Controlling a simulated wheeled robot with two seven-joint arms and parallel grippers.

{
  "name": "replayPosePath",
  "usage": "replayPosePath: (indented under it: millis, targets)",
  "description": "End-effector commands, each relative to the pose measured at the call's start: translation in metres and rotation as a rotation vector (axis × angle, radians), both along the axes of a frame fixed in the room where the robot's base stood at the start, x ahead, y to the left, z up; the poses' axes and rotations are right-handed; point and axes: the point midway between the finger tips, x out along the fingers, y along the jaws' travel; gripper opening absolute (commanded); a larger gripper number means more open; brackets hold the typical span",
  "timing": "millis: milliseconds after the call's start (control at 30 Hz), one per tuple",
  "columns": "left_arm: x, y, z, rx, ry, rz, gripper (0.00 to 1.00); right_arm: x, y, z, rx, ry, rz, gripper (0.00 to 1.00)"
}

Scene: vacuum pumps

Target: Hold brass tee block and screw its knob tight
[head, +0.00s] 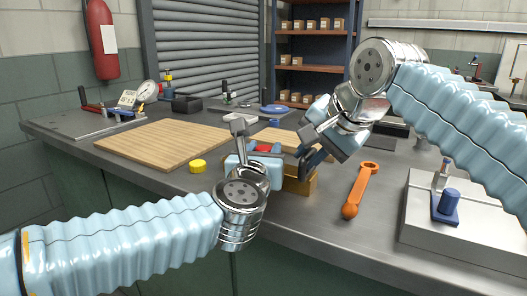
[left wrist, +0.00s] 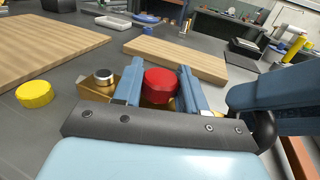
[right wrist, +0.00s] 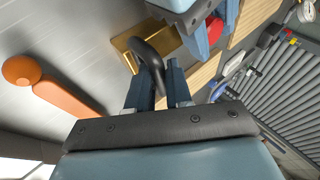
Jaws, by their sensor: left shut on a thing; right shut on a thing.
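The brass tee block (head: 300,186) stands near the bench's front edge, partly hidden by my grippers. It also shows in the left wrist view (left wrist: 92,92), with a silver cap, and in the right wrist view (right wrist: 143,38). The red knob (left wrist: 160,86) sits on the block, between the fingers of my left gripper (left wrist: 160,92), which is shut on it. My right gripper (right wrist: 160,85) is shut on a dark curved handle (right wrist: 149,55) that appears to belong to the block. The exact contact there is partly hidden.
A yellow cap (head: 197,166) lies left of the block. An orange wrench (head: 358,192) lies to the right, beside a grey plate with a blue part (head: 446,205). A wooden board (head: 160,143) lies behind on the left. Bare bench lies between the block and wrench.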

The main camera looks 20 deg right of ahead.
Motion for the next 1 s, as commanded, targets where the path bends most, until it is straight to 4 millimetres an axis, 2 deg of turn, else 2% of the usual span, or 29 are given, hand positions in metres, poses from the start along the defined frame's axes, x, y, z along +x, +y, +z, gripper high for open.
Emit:
replayPosePath:
  millis: [33, 367, 1000]
  targets:
    - [0.0013, 0.0014, -0.002, -0.001, 0.0, 0.0, 0.11, -0.0002, -0.0034, -0.0137, -0.004, 0.037, -0.004, 0.0]
    - [0.004, 0.0032, -0.0013, -0.003, -0.003, -0.128, 0.11, -0.0002, -0.0033, -0.0136, -0.004, 0.037, -0.003, 0.0]
    - [0.0028, 0.0012, -0.0031, 0.001, 0.004, -0.641, 0.11, -0.0003, -0.0028, -0.0134, -0.004, 0.037, -0.002, 0.0]
